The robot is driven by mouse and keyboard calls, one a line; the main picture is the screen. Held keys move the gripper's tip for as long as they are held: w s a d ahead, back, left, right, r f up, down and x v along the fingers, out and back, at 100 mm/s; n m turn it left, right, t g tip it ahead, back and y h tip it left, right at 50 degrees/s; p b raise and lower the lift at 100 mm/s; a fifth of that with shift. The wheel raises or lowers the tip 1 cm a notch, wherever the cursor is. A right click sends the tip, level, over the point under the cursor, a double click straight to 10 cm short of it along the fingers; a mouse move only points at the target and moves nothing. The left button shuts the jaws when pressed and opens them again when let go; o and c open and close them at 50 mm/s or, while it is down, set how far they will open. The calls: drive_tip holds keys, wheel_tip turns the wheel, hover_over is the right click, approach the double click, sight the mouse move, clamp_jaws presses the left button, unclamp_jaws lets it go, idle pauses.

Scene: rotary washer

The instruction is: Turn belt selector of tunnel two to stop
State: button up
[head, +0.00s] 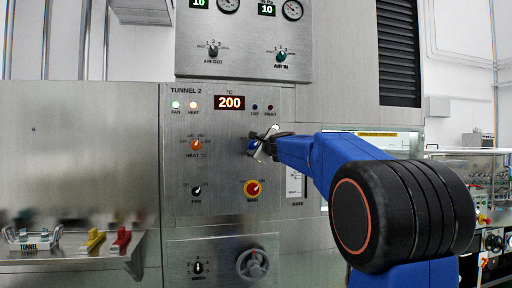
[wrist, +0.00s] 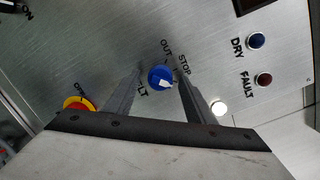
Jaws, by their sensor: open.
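The belt selector is a small blue knob (wrist: 159,76) with a white pointer, on the steel panel labelled TUNNEL 2. In the wrist view OUT and STOP are printed just above it, and a partly hidden label ending in LT lies below left. The white mark shows on the lower right side of the knob. My gripper (wrist: 158,80) is open, with one finger on each side of the knob. I cannot tell whether they touch it. In the head view my gripper (head: 263,144) is at the panel and partly hides the knob.
On the same panel are an orange heat knob (head: 196,145), a black fan knob (head: 196,191) and a red-and-yellow switch (head: 252,188). The red-and-yellow switch (wrist: 79,104) sits close to my left finger in the wrist view. A lit display (head: 229,103) reads 200.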

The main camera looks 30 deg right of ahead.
drive_tip(key=c, duration=1)
drive_tip(key=n, duration=0.4)
drive_tip(key=shift+n+g, duration=0.3)
drive_tip(key=shift+a+n+g, duration=0.1)
drive_tip(key=shift+n+g, duration=0.2)
drive_tip(key=shift+n, duration=1.5)
drive_tip(key=shift+h, duration=0.3)
drive_tip(key=o, duration=1)
